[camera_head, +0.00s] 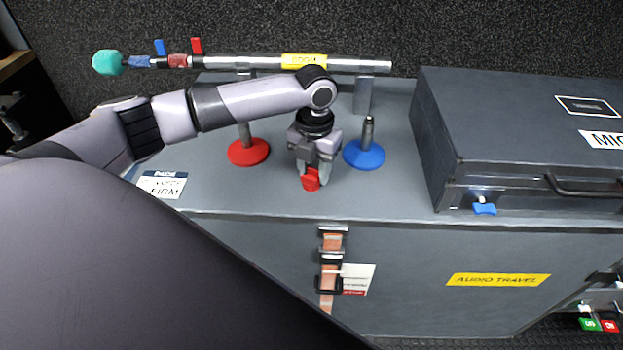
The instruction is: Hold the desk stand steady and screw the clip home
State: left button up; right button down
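A desk stand with a round red base (249,152) and an upright post stands on the grey case top. A second desk stand with a blue base (364,155) and a bare post tip stands to its right. My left gripper (314,178) is between the two stands, pointing down, with its fingers on either side of a red clip (311,181). It appears shut on the clip, near the front edge of the top. The arm crosses in front of the red stand's upper part and hides it. My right gripper is not in view.
A dark case (440,150) with a blue latch fills the right. A printed card (162,184) lies at left.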

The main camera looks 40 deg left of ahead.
aim_at(317, 178)
pick_arm(q)
jog(key=shift+c, duration=0.7)
notch_tip(317, 178, up, 20)
jog(key=p, duration=0.2)
jog(key=n, duration=0.1)
jog(key=d+f+n, duration=0.1)
jog(key=n, duration=0.1)
jog(key=shift+s+f, duration=0.15)
jog(key=shift+s, duration=0.05)
jog(key=s+d+f+n, duration=0.2)
jog(key=f+n, duration=0.1)
jog(key=n, duration=0.7)
jog(key=s+d+f+n, duration=0.2)
jog(key=d+f+n, duration=0.1)
jog(key=n, duration=0.7)
jog(key=s+d+f+n, duration=0.2)
jog(key=s+f+n, duration=0.1)
jog(key=n, duration=0.8)
jog(key=shift+d+f, duration=0.15)
jog(key=shift+d, duration=0.25)
